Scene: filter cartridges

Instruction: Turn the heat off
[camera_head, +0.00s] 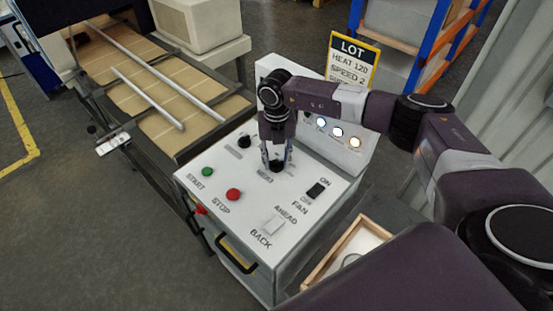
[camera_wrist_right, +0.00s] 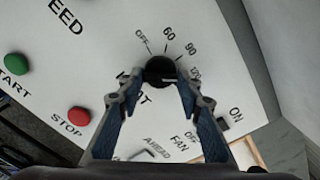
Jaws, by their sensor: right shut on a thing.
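The black heat knob (camera_head: 277,167) sits on the white top of the control box (camera_head: 245,200). In the right wrist view the knob (camera_wrist_right: 160,68) has a dial marked OFF, 60, 90 and 120 around it. A short pale mark on the knob seems to point toward the 120 side. My right gripper (camera_head: 276,158) comes down from above, and its fingers are shut on the knob's sides. In the right wrist view the gripper (camera_wrist_right: 160,84) partly covers the HEAT lettering. My left gripper is not in view.
The panel also carries a green START button (camera_head: 207,171), a red STOP button (camera_head: 233,194), a black fan switch (camera_head: 315,190), a white AHEAD/BACK rocker (camera_head: 273,225) and the speed knob (camera_head: 244,141). A lot sign (camera_head: 351,62) stands behind. A conveyor (camera_head: 150,85) lies left.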

